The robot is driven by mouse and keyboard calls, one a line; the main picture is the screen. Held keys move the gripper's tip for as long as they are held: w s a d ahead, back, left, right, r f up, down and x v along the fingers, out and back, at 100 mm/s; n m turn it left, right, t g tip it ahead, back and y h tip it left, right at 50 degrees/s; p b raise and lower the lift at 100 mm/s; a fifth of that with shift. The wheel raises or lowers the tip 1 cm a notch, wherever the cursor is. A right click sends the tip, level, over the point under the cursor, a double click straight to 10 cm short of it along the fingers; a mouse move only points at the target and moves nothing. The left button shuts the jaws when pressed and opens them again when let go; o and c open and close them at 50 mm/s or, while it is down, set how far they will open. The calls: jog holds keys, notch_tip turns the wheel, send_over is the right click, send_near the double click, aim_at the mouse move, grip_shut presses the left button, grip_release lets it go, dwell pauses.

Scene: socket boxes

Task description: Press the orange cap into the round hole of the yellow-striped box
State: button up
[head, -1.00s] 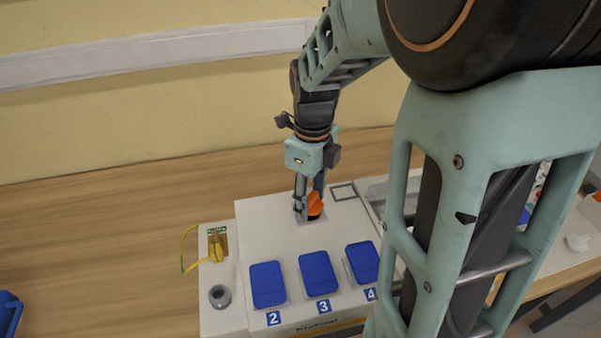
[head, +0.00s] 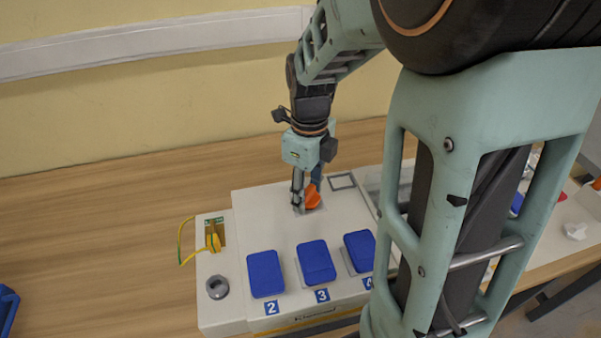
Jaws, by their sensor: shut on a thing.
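My gripper (head: 304,200) is shut on the orange cap (head: 313,199), low over the back middle of the white box top. The fingers hide part of the cap, and I cannot tell whether it touches the surface. The white box (head: 262,215) has a yellow stripe (head: 300,325) along its lower front edge. A round grey hole (head: 217,287) sits at the front left of the box, apart from my gripper. I cannot tell whether another round hole lies under the gripper.
Three blue covers, numbered 2 (head: 265,273), 3 (head: 316,262) and 4 (head: 360,250), line the front of the box. A yellow-green wire (head: 183,242) loops off the left side. A square outline (head: 342,181) lies right of the gripper.

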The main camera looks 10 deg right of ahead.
jog(key=shift+f, duration=0.1)
jog(key=shift+f, duration=0.15)
jog(key=o, duration=1.2)
notch_tip(320, 180, up, 19)
jog(key=p, duration=0.6)
